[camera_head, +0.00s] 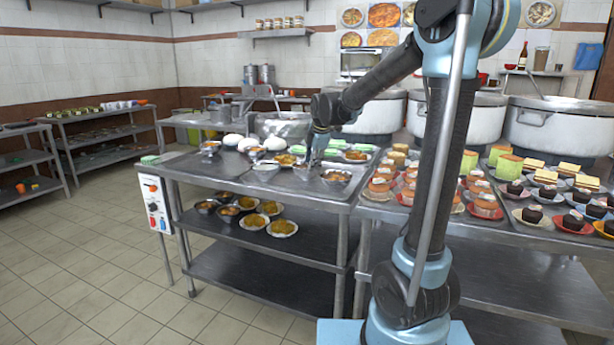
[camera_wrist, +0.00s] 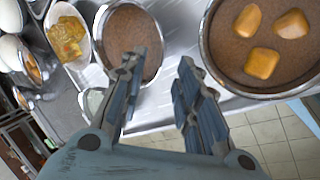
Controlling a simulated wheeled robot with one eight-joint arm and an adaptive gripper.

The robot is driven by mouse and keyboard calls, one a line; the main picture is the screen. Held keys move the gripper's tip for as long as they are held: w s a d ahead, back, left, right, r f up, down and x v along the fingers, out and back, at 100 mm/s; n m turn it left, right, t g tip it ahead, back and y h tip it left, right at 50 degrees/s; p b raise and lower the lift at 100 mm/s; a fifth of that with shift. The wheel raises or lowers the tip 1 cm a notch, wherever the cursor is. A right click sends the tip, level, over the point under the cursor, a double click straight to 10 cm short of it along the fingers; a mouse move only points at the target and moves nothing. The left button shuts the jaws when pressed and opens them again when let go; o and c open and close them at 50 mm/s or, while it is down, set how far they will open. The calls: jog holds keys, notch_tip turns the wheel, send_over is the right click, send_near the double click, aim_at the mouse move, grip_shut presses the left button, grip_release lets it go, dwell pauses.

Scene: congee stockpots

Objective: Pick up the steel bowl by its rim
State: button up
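Two steel bowls show in the wrist view. One has plain brown contents, and its rim (camera_wrist: 160,48) passes between my fingertips. The other, with brown contents and yellow-orange pieces (camera_wrist: 263,62), is at the right; it seems to be the bowl (camera_head: 336,177) near the counter's front edge in the head view. My gripper (camera_wrist: 160,66) is open, with nothing between its fingers. Its left fingertip overlaps the plain bowl; its right fingertip is over the gap between the bowls. Whether they touch the rim is unclear. In the head view, my gripper (camera_head: 314,158) points down over the counter.
A plate with yellow food (camera_wrist: 68,38) and white rounded items (camera_wrist: 10,52) lie left of the bowls. Large pots (camera_head: 375,115) stand behind. Cakes on plates (camera_head: 535,190) crowd the right counter. A lower shelf (camera_head: 265,275) holds more bowls and plates.

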aim_at(309, 177)
jog(key=shift+x, duration=2.85)
jog(key=shift+w, duration=0.1)
jog(key=shift+r, duration=0.1)
grip_shut()
